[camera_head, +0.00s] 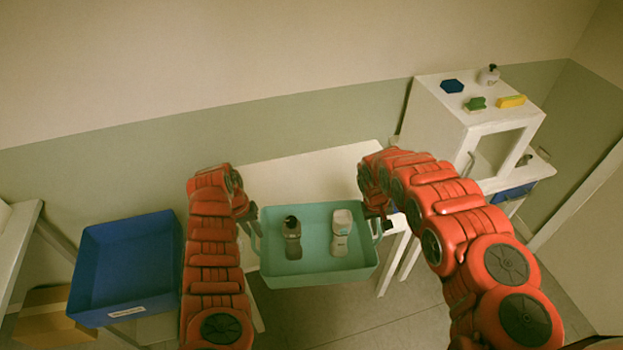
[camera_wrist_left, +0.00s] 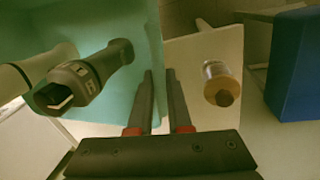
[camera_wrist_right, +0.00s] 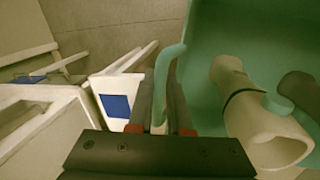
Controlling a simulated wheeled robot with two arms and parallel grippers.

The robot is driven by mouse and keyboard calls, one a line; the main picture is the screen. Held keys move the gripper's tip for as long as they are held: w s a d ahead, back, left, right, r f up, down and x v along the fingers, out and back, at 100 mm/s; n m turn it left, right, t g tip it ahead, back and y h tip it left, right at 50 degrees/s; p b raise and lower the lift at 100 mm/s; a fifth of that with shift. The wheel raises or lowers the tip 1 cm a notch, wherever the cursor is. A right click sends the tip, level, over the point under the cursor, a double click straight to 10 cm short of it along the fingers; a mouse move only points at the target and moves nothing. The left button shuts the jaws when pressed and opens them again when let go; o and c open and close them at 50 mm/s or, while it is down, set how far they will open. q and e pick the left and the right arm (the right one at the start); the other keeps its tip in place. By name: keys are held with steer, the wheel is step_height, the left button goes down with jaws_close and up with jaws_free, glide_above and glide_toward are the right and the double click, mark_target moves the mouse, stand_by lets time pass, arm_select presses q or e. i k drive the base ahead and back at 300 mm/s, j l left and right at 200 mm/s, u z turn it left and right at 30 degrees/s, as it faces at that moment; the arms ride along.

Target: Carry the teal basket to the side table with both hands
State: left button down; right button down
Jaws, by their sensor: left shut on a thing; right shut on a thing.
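The teal basket (camera_head: 318,278) hangs between my two arms in the head view, in front of the white table and partly over its front edge. I cannot tell which surface is the side table.
A blue bin (camera_head: 125,262) stands left. The white table (camera_head: 300,172) behind the basket looks mostly bare. A small amber bottle (camera_wrist_left: 220,82) is outside the basket in the left wrist view. A white cabinet (camera_head: 440,110) with small items stands right. A white surface (camera_head: 14,240) is far left.

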mark_target(313, 193)
steer(key=i, duration=1)
